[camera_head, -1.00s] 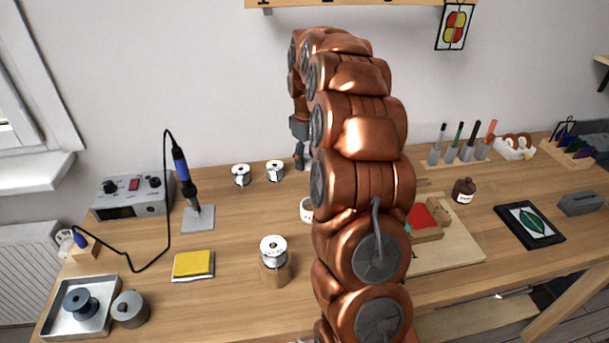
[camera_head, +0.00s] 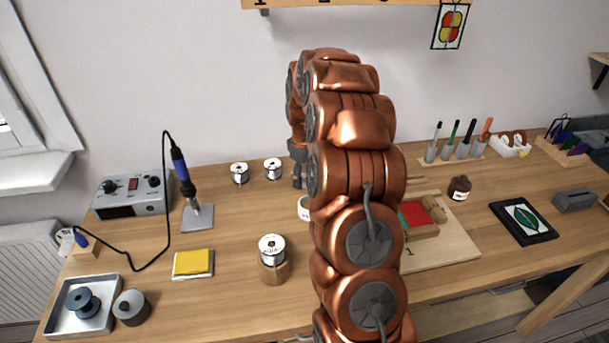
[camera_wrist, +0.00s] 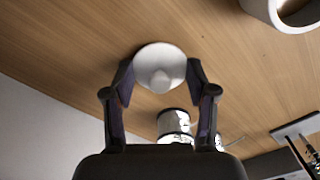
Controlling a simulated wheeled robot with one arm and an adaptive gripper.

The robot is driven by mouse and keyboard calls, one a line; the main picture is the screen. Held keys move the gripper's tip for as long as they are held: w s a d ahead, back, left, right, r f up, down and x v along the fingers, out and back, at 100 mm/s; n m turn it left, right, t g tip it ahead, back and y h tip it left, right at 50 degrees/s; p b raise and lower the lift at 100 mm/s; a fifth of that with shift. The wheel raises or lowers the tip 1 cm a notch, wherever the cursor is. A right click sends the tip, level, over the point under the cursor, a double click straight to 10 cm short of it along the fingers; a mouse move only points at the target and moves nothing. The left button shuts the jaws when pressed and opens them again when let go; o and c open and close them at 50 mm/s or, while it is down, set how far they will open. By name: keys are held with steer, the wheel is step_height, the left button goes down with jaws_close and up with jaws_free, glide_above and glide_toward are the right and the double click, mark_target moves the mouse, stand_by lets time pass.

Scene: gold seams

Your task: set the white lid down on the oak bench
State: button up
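The white lid (camera_wrist: 172,53), round with a knob facing the camera, shows in the wrist view between my fingertips. My gripper (camera_wrist: 160,82) is shut on it, with a dark finger against each side. The oak bench (camera_wrist: 95,65) lies behind the lid; I cannot tell how small the gap to it is. In the head view the bench (camera_head: 235,220) shows widely, but my arm hides the lid and my fingers. A white pot (camera_head: 304,208) stands on the bench, partly behind my arm; a white open-topped vessel (camera_wrist: 258,10) shows at the wrist view's top right.
Two metal-ended spools (camera_head: 239,173) (camera_head: 273,169) stand at the back; spools also show beyond my fingers in the wrist view (camera_wrist: 173,122). The soldering iron (camera_head: 183,170) and its grey plate (camera_head: 197,218) are left. A spool on a wooden holder (camera_head: 273,270) stands in front. Bare bench lies between these.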

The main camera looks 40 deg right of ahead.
mark_target(304, 174)
steer(key=o, duration=0.5)
steer(key=shift+c, duration=0.2)
steer(key=shift+r, duration=0.15)
step_height(304, 174, up, 10)
steer(key=shift+b, duration=0.85)
steer(key=shift+r, duration=1)
steer(key=shift+a, duration=0.1)
